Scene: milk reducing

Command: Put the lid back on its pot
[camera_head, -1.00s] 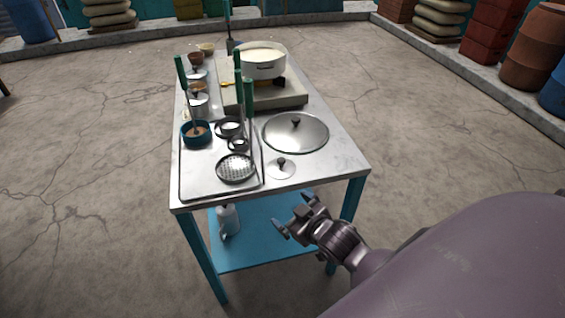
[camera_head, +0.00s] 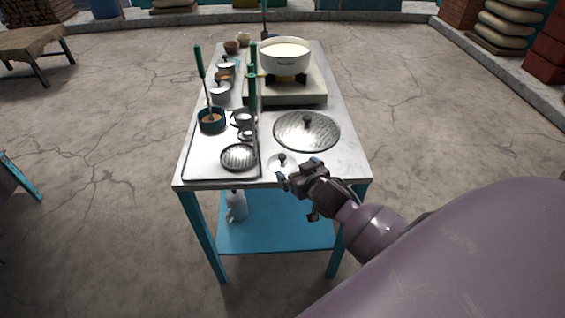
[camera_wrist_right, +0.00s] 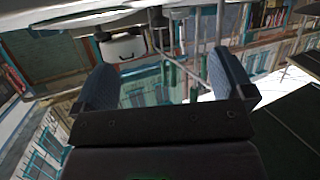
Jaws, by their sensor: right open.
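A large metal lid (camera_head: 307,136) with a dark knob lies on the right front of the table. A small lid (camera_head: 282,163) with a dark knob lies in front of it, partly covered by my gripper. A wide white pot (camera_head: 285,60) with pale liquid stands uncovered on the burner at the back. Small metal pots stand along the left side, one of them a grey pot (camera_head: 220,95). My right gripper (camera_head: 298,172) is open and empty at the table's front edge, close to the small lid. Its two fingers (camera_wrist_right: 162,82) are spread in the wrist view. My left gripper is not seen.
A tray (camera_head: 190,172) at the front left holds a round strainer (camera_head: 238,157), a blue bowl (camera_head: 211,121) and small dark rings. Tall green-handled tools (camera_head: 253,85) rise beside the tray's right edge. A white bottle (camera_head: 237,207) stands on the blue lower shelf.

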